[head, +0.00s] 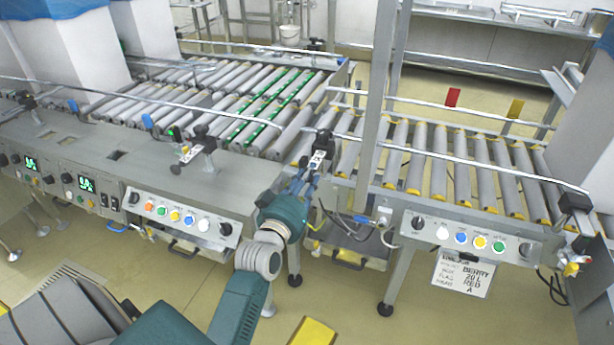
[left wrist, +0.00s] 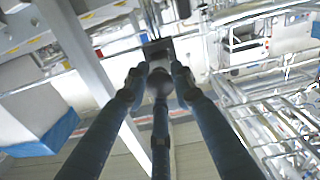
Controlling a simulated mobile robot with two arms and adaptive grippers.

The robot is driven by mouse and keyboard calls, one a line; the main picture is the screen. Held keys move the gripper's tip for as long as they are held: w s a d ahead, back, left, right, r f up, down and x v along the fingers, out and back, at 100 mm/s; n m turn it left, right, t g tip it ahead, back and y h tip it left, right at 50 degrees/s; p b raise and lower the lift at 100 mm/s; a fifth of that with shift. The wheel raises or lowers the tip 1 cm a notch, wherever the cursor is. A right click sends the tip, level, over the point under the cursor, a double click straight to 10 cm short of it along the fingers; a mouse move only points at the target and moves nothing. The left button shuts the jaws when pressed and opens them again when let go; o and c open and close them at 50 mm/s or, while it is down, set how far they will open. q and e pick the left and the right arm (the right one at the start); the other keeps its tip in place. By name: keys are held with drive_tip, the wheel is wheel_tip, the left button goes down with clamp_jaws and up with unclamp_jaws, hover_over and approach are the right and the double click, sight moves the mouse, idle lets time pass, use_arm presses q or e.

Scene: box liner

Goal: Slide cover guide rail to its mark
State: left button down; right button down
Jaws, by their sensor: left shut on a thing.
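A thin metal guide rail (head: 480,165) runs along the near side of the right roller conveyor. A black clamp (head: 323,140) holds its left end. A small white scale plate (head: 317,160) with dark marking lies below that clamp; its details are too small to read. My left gripper (head: 303,172) reaches up to this clamp from the front. In the left wrist view its fingers (left wrist: 160,78) are shut on a dark round knob (left wrist: 160,84), with a small square plate (left wrist: 158,48) just beyond. The fingers hide part of the knob. My right gripper is not in view.
A similar clamp with a scale (head: 190,152) stands on the left conveyor. A button panel (head: 182,215) is left of my arm, another (head: 470,240) right of it. Cables (head: 345,225) hang between the conveyors.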

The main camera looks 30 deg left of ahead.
use_arm(q)
drive_tip(key=shift+r, duration=0.25)
drive_tip(key=c, duration=1.4)
unclamp_jaws()
drive_tip(key=shift+c, duration=0.2)
drive_tip(key=shift+f, duration=0.1)
drive_tip(key=shift+s+f, duration=0.1)
drive_tip(key=shift+s, duration=0.15)
drive_tip(key=v, duration=1.1)
drive_tip(key=shift+s+d, duration=0.2)
drive_tip(key=shift+s, duration=0.1)
